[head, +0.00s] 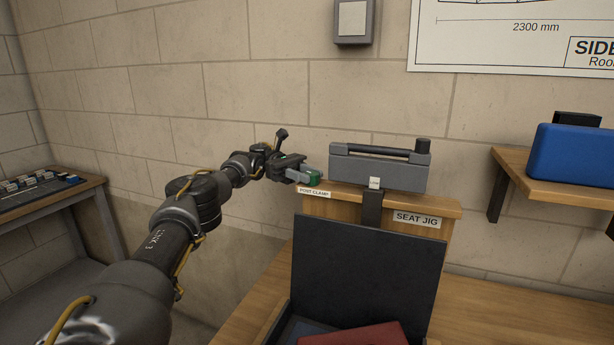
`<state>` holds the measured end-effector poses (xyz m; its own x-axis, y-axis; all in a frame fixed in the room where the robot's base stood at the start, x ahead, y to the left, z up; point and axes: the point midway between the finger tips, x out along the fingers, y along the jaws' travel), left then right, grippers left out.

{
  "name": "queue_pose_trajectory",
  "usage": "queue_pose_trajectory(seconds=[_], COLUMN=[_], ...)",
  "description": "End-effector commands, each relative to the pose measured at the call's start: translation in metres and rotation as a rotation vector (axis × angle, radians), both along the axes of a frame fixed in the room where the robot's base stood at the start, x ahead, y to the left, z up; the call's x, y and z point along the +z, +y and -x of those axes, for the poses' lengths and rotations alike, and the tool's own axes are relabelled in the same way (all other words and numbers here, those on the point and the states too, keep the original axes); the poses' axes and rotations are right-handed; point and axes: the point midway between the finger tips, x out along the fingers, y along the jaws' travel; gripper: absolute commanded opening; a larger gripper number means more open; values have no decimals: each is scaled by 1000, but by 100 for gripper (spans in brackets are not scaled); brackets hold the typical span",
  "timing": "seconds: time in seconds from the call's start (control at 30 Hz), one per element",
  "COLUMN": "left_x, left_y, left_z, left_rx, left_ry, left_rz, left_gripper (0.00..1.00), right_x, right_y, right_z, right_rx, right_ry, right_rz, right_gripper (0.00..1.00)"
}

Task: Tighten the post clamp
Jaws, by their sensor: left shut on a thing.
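My left gripper (305,177) reaches in from the left, level with the top of the wooden seat jig (430,204). I cannot tell how far the clamp is turned. My right gripper is not in view.
A grey device with a black bar (378,165) sits on the jig. An open black lid (367,275) stands in front, with a dark red item (355,336) below. A blue case (572,155) rests on the right shelf. A table (50,200) stands left.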

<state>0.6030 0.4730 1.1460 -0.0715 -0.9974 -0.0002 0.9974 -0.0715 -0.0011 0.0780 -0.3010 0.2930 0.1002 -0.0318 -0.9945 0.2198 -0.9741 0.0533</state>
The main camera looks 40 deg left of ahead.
Motion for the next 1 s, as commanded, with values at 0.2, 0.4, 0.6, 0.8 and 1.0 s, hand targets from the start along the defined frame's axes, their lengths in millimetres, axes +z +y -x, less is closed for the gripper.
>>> queue_pose_trajectory(seconds=[0.2,0.4,0.6,0.8,1.0], left_x=[3,1,7,36,61], left_y=[1,0,0,0,-14], left_z=[0,0,0,4,22], left_rx=[4,3,3,3,1], left_ry=[-4,-2,-4,-6,-8], left_rz=[1,1,1,1,1], left_gripper=[55,55,55,55,55], right_x=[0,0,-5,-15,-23], right_y=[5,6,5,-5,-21], right_z=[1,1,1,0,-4], right_rx=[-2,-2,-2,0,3], right_ry=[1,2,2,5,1], right_rz=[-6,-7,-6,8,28], right_gripper=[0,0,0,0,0])
